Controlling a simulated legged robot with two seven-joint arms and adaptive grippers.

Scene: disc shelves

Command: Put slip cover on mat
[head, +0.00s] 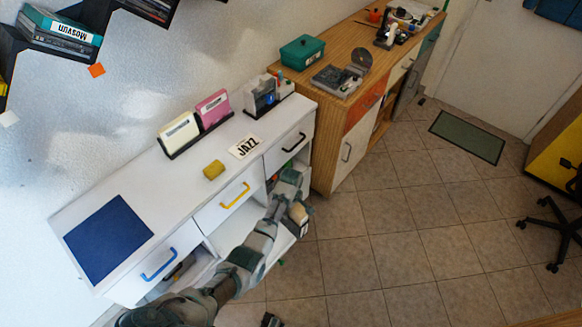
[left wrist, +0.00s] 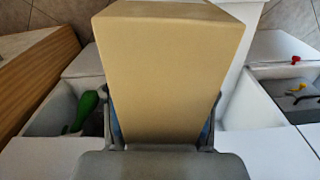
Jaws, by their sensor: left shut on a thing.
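A tan, box-shaped piece (left wrist: 172,70), which I take for the slip cover, fills the middle of the left wrist view. My left gripper (left wrist: 165,125) is shut on it, one finger on each side. In the head view the left gripper (head: 298,208) is beside the front of the white cabinet, at its right end, and only a small part of the tan piece shows there. A flat, square, dark blue mat (head: 108,240) lies bare on the left end of the cabinet top. My right gripper cannot be made out for sure; a small dark part shows at the bottom edge.
On the white cabinet (head: 150,185) stand a cream case (head: 179,132), a pink case (head: 213,108) and a grey holder (head: 261,95). A yellow block (head: 213,170) and a JAZZ card (head: 244,146) lie nearer. A wooden cabinet (head: 335,165) adjoins.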

